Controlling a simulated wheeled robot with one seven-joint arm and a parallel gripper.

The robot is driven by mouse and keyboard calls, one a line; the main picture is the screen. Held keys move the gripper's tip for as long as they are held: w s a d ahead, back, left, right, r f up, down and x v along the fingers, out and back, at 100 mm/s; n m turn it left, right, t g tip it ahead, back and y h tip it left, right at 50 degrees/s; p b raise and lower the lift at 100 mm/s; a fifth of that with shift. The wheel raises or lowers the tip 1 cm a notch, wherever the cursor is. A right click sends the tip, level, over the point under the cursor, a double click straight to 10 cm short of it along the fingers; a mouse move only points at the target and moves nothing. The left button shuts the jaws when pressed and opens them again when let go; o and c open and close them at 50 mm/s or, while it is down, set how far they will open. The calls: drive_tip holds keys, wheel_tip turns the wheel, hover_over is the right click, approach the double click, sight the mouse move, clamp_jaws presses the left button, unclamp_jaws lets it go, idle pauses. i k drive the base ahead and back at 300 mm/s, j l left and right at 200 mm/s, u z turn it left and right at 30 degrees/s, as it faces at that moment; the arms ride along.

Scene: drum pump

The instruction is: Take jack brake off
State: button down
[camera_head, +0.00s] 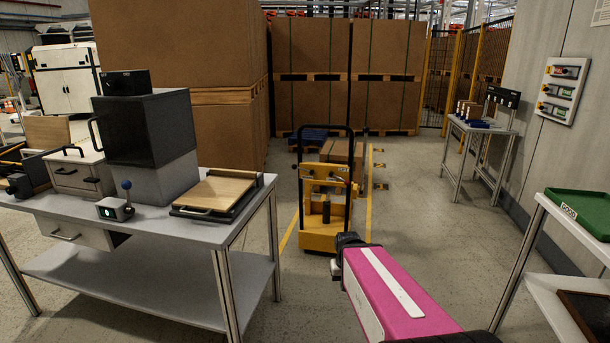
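A yellow jack (322,238) with a black looped handle stands on the floor in the middle of the view, between the left bench and the right-hand shelf. A dark upright cylinder shows low on its front. I cannot make out which part of the jack is its brake, or how it is set. My magenta arm reaches in from the bottom right. A small dark part at its far end (347,241) overlaps the jack's lower right in the picture. No fingertips can be made out, and I cannot tell whether it touches the jack.
A grey bench (155,226) with boxes, a joystick unit and a wooden board stands on the left. A shelf with a green tray (584,212) is at the right edge. Large cartons (318,95) block the back. Floor is open right of the jack, towards a small table (481,128).

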sight(295, 166)
drive_tip(key=i+l, duration=0.3)
drive_tip(key=l, duration=0.15)
drive_tip(key=i+l+u, duration=0.1)
drive_tip(key=i+l, duration=0.5)
drive_tip(key=i, duration=0.1)
